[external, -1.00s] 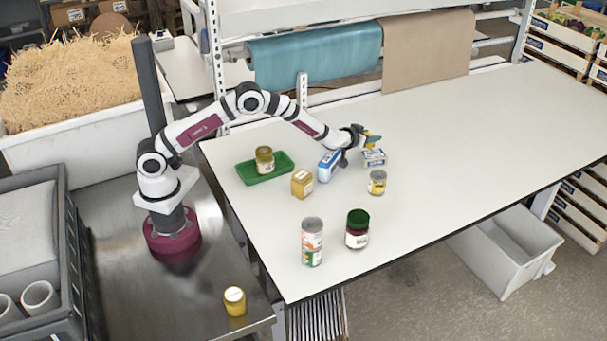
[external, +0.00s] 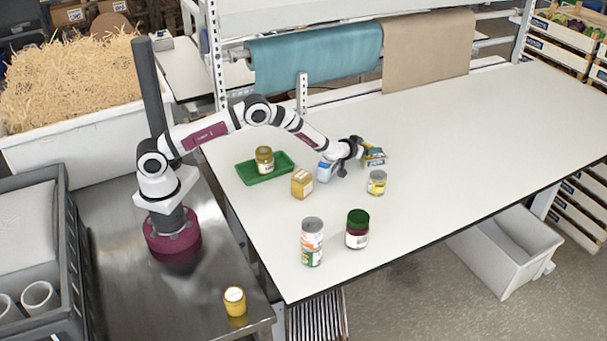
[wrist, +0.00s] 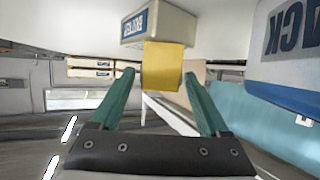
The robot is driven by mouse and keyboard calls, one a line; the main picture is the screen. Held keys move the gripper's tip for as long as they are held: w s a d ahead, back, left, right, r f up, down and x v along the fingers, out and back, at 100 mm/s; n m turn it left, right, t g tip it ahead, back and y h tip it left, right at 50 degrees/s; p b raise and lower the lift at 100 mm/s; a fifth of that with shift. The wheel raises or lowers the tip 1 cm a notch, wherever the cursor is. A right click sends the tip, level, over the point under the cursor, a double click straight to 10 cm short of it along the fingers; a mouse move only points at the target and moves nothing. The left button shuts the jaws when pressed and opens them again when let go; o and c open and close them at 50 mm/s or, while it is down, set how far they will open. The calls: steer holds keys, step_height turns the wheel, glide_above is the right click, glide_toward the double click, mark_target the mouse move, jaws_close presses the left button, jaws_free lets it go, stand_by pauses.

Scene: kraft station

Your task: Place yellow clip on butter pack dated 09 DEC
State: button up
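My gripper (external: 368,148) is low over the table, beside a small white and blue pack (external: 375,159). In the wrist view the picture is upside down; its green fingers (wrist: 160,76) are spread, with a gap on each side of the yellow clip (wrist: 165,68). The clip sits just beyond the fingertips, against the pack's edge (wrist: 160,24), and appears to be on it. The pack's date cannot be read. A larger blue and white pack (external: 325,171) stands left of my gripper, partly hidden by it; it also shows close by in the wrist view (wrist: 290,45).
A green tray (external: 248,179) holds a jar (external: 264,160). A tan box (external: 302,184), a small can (external: 377,183), a tall can (external: 312,242) and a green-lidded jar (external: 357,229) stand nearer the front. The table's right side is clear.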

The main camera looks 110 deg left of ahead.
steer(key=shift+s+d+r, duration=0.1)
steer(key=shift+d+r, duration=0.15)
steer(key=shift+d, duration=0.05)
steer(key=v, duration=1.1)
steer(key=w+d+r+m+t+h, duration=0.2)
steer(key=d+r+m+h, duration=0.15)
steer(key=d, duration=0.55)
steer(key=w+d+r+m+t+h, duration=0.2)
steer(key=w+d+r+m+h, duration=0.15)
steer(key=d, duration=0.65)
steer(key=s+d+r+m+g+h, duration=0.1)
steer(key=s+d+m+h, duration=0.15)
steer(key=d, duration=0.25)
steer(key=s+d+r+m+h, duration=0.1)
steer(key=s+d+m+h, duration=0.1)
steer(key=s+d, duration=0.3)
steer(key=s+d+m+g+h, duration=0.1)
steer(key=s+d+m+g, duration=0.2)
steer(key=s, duration=0.5)
steer(key=s+d+m+g, duration=0.2)
steer(key=s+d, duration=0.4)
steer(key=s, duration=0.3)
steer(key=s+a+m+g+y, duration=0.2)
steer(key=s+g, duration=0.1)
steer(key=s, duration=1)
steer(key=shift+a, duration=0.35)
